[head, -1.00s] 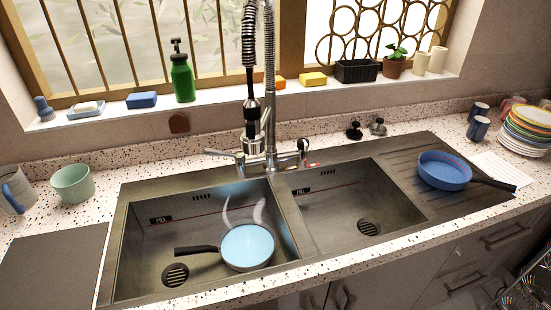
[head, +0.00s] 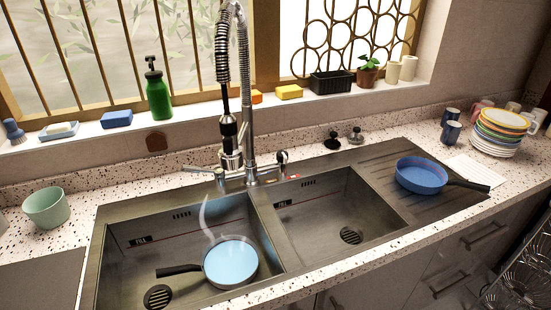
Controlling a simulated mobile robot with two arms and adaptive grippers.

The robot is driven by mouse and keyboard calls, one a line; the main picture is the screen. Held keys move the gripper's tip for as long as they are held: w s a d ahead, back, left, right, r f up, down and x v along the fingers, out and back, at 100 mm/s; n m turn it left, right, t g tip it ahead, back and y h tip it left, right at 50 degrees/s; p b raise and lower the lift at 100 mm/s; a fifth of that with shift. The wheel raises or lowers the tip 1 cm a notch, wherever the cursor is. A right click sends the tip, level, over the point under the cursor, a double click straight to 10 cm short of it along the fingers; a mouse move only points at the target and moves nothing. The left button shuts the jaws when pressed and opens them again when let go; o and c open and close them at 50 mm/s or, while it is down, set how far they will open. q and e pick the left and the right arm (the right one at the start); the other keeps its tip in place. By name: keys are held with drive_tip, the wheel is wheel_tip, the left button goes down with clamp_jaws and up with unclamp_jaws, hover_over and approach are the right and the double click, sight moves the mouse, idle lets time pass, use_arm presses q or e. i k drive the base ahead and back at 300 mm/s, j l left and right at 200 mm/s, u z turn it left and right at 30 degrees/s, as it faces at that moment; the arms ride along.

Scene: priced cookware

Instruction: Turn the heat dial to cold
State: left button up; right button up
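A tall spring-hose faucet (head: 246,110) stands behind the divider of the double sink. A lever handle (head: 200,170) sticks out to the left of its base. On the right of the base is a small dark-and-silver knob (head: 282,158), probably the heat dial, with a small red mark (head: 294,176) beside it. The dial's setting is too small to read. A pan of light blue water (head: 230,262) sits in the left basin under the faucet side, with white steam rising from it. Neither of my grippers is in view.
A blue pan (head: 421,175) rests on the drainboard at right. A green bowl (head: 46,208) is on the left counter. The right basin (head: 335,215) is empty. Bottle, sponges and pots line the sill.

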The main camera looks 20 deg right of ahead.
sight(281, 156)
drive_tip(key=k+l+z, duration=0.15)
drive_tip(key=l+z, duration=0.2)
drive_tip(key=k+l+z, duration=0.1)
drive_tip(key=l+z, duration=0.3)
drive_tip(key=k+l+z, duration=0.1)
drive_tip(key=l+z, duration=0.25)
drive_tip(key=j, duration=0.1)
